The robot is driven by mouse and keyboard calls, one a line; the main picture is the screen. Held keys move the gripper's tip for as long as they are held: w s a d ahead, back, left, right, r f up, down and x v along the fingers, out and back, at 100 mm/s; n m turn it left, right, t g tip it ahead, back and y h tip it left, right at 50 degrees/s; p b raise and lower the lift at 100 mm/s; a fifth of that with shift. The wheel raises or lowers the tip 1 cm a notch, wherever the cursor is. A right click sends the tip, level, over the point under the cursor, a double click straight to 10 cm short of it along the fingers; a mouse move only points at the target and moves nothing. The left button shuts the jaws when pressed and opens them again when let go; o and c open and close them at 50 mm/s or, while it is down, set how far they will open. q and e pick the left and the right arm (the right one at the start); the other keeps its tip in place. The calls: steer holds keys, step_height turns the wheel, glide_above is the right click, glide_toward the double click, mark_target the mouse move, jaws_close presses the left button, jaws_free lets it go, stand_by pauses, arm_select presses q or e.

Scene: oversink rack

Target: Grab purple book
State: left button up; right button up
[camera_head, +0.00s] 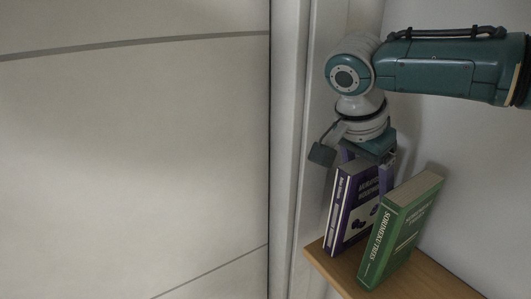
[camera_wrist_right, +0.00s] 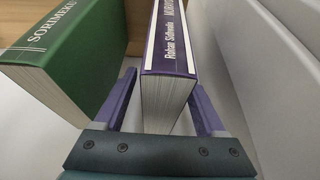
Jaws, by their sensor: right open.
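The purple book (camera_head: 350,212) stands upright on a wooden shelf in the head view, left of a green book. It also shows in the right wrist view (camera_wrist_right: 168,75), its white page edges facing the camera. My right gripper (camera_head: 367,170) is above the purple book, pointing down. In the right wrist view the gripper's two purple fingers (camera_wrist_right: 163,100) are open, one on each side of the book. A gap shows on the right side; the left finger sits between the two books. My left gripper is not in view.
The green book (camera_head: 402,232) leans at a slight tilt just right of the purple book. The wooden shelf (camera_head: 440,284) has bare room at the right front. A pale wall stands behind, and a white panel (camera_head: 130,160) fills the left.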

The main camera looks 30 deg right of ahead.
jaws_close()
stand_by(0.7)
stand_by(0.8)
